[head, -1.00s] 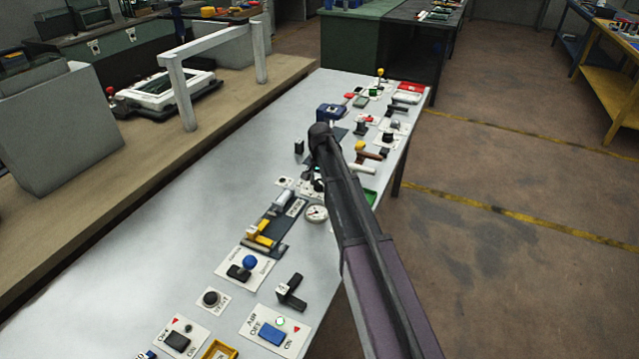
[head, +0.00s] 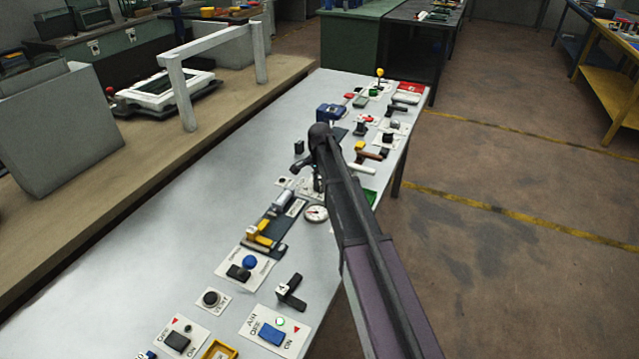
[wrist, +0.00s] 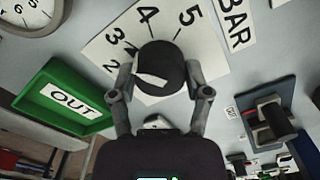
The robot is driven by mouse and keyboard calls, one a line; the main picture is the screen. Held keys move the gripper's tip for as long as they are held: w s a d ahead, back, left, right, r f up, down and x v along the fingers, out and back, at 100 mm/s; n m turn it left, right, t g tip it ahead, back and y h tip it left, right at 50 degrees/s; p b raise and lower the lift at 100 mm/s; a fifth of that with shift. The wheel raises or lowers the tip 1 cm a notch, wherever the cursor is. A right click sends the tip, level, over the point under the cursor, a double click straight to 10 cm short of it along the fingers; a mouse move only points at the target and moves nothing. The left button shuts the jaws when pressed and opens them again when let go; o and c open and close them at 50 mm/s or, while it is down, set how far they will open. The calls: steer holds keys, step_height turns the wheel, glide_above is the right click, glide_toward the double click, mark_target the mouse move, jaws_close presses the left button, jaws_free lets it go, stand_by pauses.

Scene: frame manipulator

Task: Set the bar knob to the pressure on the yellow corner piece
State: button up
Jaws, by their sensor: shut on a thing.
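The bar knob (wrist: 160,62) is round and black with a white mark on it, in the upper middle of the wrist view. It sits on a white dial plate (wrist: 107,48) with the numbers 2, 3, 4 and 5 showing. The white BAR label (wrist: 235,25) is at the right. My gripper (wrist: 159,72) is shut on the knob, one finger on each side. Which number the mark points to cannot be told. In the head view, a yellow angled piece (head: 259,237) lies on a dark block; no pressure can be read on it. My arm hides most of the knob there.
A round white gauge (head: 316,214) stands close to the dial. A green OUT tray (wrist: 68,96) and a black handle on a blue plate (wrist: 270,117) flank the knob. Several switches and levers line the bench. The bench's left side (head: 170,225) is bare.

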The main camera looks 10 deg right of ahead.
steer(key=shift+m, duration=0.8)
steer(key=o, duration=1.2)
